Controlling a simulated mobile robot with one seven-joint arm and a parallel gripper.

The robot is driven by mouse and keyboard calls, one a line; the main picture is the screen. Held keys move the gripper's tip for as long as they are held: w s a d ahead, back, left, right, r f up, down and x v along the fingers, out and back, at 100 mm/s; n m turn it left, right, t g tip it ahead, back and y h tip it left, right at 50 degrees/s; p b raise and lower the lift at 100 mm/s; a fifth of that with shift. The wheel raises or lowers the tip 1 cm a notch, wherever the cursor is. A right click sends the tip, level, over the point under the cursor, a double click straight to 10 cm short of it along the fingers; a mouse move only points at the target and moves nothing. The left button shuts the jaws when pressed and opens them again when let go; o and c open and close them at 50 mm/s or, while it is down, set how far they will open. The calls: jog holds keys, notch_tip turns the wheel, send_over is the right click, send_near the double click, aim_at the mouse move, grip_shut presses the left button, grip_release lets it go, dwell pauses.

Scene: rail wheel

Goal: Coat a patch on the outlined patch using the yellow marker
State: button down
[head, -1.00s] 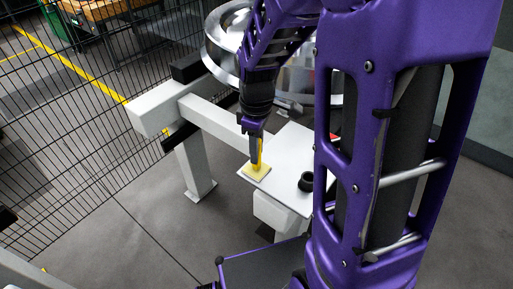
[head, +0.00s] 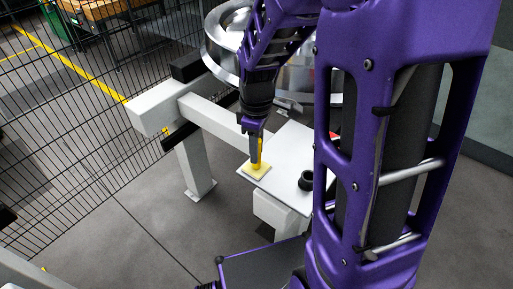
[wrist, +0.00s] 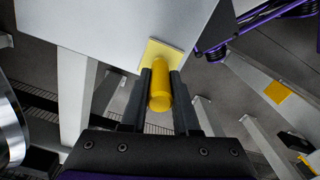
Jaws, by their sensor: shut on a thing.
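My gripper (wrist: 160,92) is shut on the yellow marker (wrist: 160,88), which stands upright between the fingers. In the head view the marker (head: 260,152) is partly hidden by my gripper (head: 254,145). Its lower end meets a yellow patch (head: 252,172) near the left corner of a white plate (head: 284,165). The patch also shows in the wrist view (wrist: 152,48), mostly filled yellow with a pale edge. Whether the tip touches the surface is hidden.
A black ring-shaped holder (head: 306,180) stands on the plate to the right of the patch. A large metal wheel (head: 224,38) is behind, on a white frame (head: 205,112). A wire fence (head: 75,110) runs along the left.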

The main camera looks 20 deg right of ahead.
dwell(0.3)
notch_tip(320, 180, up, 5)
jog(key=p, duration=0.4)
jog(key=shift+r, duration=0.95)
